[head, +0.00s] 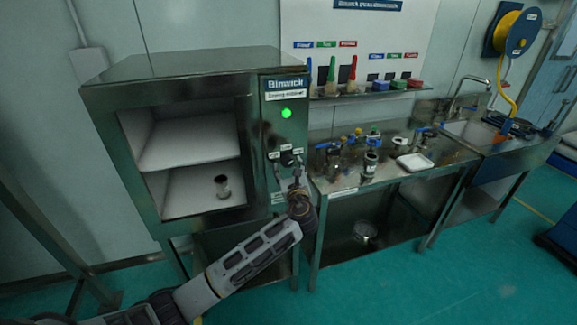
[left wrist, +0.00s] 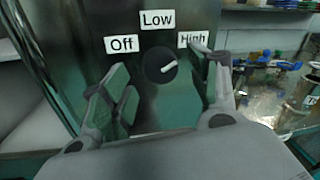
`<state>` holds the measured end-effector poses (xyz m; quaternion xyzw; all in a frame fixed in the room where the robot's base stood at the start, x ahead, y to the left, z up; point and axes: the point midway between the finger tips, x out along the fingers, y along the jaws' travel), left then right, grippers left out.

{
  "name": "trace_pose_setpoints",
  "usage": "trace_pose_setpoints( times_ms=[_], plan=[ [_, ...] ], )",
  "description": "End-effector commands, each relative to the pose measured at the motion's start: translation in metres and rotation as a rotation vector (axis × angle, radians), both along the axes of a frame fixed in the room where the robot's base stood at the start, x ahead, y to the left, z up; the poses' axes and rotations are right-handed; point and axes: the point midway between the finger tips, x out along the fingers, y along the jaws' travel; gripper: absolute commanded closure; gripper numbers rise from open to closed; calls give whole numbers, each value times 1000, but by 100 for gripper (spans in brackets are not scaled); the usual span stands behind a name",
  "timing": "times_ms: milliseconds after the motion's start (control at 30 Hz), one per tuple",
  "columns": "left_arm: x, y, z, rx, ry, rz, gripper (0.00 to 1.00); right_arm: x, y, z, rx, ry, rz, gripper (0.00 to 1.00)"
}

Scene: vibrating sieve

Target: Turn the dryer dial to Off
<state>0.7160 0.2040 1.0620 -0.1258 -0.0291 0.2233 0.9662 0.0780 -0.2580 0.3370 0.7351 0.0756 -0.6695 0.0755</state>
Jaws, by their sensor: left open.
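The dryer (head: 180,65) is a dark metal cabinet with an open front and two white shelf spaces. Its control panel carries a lit green lamp (head: 286,113) and a round black dial (head: 287,158). In the left wrist view the dial (left wrist: 160,65) has a white pointer aimed right and slightly up, toward the High label (left wrist: 193,40). The Low label (left wrist: 157,19) is above the dial and the Off label (left wrist: 122,43) is at its upper left. My left gripper (head: 292,180) is open just below the dial in the head view, its fingers spread around empty space. My right gripper is not in view.
A small metal cup (head: 222,187) stands on the dryer's lower shelf. A steel bench (head: 345,180) with several valve-like fittings and a white tray (head: 414,162) stands right of the dryer. Brushes hang on the wall board above. Green floor is free in front.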

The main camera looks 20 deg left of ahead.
Motion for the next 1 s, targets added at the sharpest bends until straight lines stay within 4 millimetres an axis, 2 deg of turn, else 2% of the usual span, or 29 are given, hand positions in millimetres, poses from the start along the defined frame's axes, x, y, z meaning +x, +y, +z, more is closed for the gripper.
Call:
trace_pose_setpoints(
  times_ms=[233,633,900,1000],
  plan=[
    [15,7,0,-1,1,1,39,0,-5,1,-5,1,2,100],
    [17,9,0,0,1,0,41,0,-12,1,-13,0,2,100],
    [17,8,0,0,1,0,75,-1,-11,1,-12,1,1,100],
    [17,8,0,0,1,0,85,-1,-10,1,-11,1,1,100]
  ],
)
